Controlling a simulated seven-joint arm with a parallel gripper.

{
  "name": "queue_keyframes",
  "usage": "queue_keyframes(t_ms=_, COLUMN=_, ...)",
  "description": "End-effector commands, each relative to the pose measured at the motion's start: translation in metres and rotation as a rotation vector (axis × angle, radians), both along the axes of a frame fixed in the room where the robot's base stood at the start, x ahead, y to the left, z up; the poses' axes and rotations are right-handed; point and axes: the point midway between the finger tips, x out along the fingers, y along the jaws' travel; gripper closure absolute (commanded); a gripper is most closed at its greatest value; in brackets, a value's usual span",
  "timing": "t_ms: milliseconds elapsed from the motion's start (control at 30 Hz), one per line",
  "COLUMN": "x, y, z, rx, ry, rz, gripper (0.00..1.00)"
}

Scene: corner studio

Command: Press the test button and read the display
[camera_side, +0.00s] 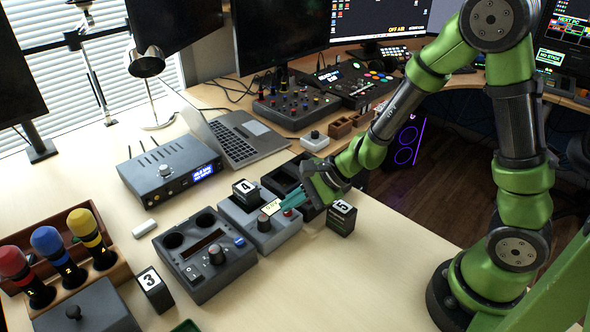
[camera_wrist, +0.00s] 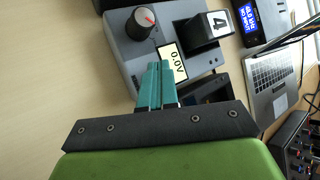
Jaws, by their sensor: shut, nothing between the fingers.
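A light grey meter box (camera_side: 276,238) stands on the table with a dark knob (camera_side: 264,222) on it. Its small cream display (camera_side: 271,207) reads 0.0V in the wrist view (camera_wrist: 173,62). My gripper (camera_side: 284,205) is over this box, its teal fingers together and empty. In the wrist view the fingertips (camera_wrist: 156,66) lie beside the display, on the side toward the knob (camera_wrist: 140,23). I cannot tell whether they touch the box. No button labelled test shows; the fingers cover part of the box top.
A number 4 block (camera_side: 246,192) sits by the display, and a number 5 block (camera_side: 341,217) stands right of my gripper. A dark grey unit (camera_side: 205,281) with a blue button (camera_side: 240,241) is at left.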

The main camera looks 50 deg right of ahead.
Motion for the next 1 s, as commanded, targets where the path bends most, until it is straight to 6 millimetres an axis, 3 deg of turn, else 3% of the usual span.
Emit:
queue_keyframes(t_ms=367, x=0.000, y=0.000, z=0.000, rx=0.000, ry=0.001, rz=0.001, gripper=1.00)
queue_keyframes(t_ms=1000, x=0.000, y=0.000, z=0.017, rx=0.001, ry=-0.003, rz=0.001, gripper=1.00)
